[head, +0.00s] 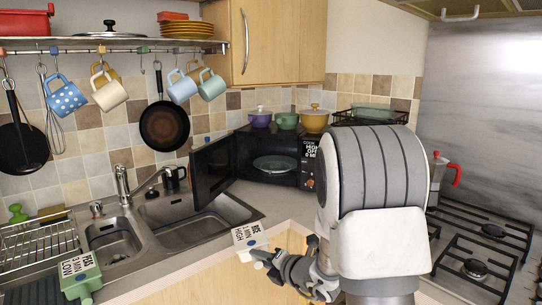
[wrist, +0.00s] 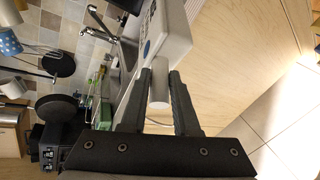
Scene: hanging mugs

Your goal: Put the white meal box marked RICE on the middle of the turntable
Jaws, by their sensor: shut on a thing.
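The white meal box marked RICE (head: 246,238) is in the air in front of the counter edge, with its label facing up in the head view. My gripper (head: 272,262) is shut on it from the right. In the wrist view my gripper (wrist: 160,92) has its two fingers around the white round handle of the box (wrist: 168,38). The turntable (head: 275,164) is a round glass plate inside the black microwave (head: 262,143). The microwave door (head: 212,165) stands open, swung out to the left. My arm hides part of the microwave's right side.
A green meal box marked PEAS (head: 80,274) stands on the counter at the lower left. The sink (head: 185,212) and tap (head: 122,185) lie left of the door. Several pots, including a purple one (head: 260,119), sit on the microwave. A gas hob (head: 475,262) is at the right.

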